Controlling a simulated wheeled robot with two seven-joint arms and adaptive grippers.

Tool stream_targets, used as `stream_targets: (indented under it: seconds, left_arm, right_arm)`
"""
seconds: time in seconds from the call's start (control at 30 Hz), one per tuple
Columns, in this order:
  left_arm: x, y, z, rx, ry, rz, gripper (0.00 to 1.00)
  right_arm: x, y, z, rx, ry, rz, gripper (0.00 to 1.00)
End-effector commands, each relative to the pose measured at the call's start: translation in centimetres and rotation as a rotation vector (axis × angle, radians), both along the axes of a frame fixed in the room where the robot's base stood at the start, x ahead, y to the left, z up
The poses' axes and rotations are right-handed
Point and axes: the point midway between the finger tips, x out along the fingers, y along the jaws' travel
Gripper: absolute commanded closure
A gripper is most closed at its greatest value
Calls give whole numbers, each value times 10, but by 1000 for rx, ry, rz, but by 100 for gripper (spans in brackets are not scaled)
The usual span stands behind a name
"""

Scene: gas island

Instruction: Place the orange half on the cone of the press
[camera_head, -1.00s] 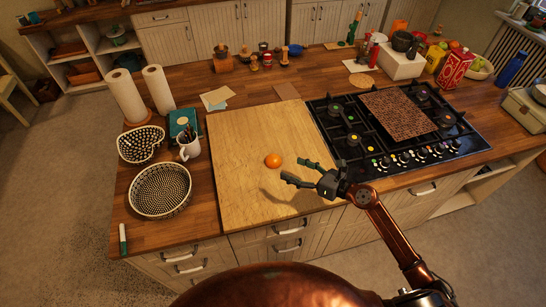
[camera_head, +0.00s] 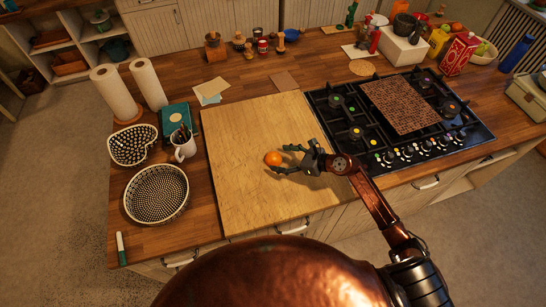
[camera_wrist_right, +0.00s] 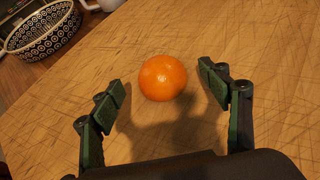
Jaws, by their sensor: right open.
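A round orange (camera_head: 273,158) rests on the wooden cutting board (camera_head: 245,190). No cut face shows, so I cannot tell whether it is a half. My right gripper (camera_head: 284,160) is open, low over the board, with its fingertips on either side of the orange's right part. In the right wrist view the orange (camera_wrist_right: 162,78) lies between and slightly beyond the two fingertips, with visible gaps to both. I cannot make out a press with a cone. My left gripper is not in view.
A gas hob (camera_head: 390,125) with a brown patterned slab (camera_head: 400,108) lies right of the board. A round patterned dish (camera_head: 157,193), a heart-shaped dish (camera_head: 132,145) and a white mug (camera_head: 184,145) stand to the left. The board around the orange is clear.

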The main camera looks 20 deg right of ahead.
Motion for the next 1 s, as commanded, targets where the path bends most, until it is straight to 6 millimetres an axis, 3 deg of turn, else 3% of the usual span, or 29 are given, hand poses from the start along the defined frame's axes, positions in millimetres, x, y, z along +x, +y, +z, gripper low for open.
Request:
stream_targets:
  seconds: [0.2,0.33,0.47,1.0]
  left_arm:
    - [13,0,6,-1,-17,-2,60]
    - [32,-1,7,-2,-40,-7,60]
    - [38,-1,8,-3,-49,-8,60]
    - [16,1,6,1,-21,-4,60]
  right_arm:
    - [16,17,-11,1,-2,1,30]
    - [17,18,-13,-1,-2,2,30]
    - [17,19,-13,0,-2,4,30]
    - [17,19,-13,1,-1,4,68]
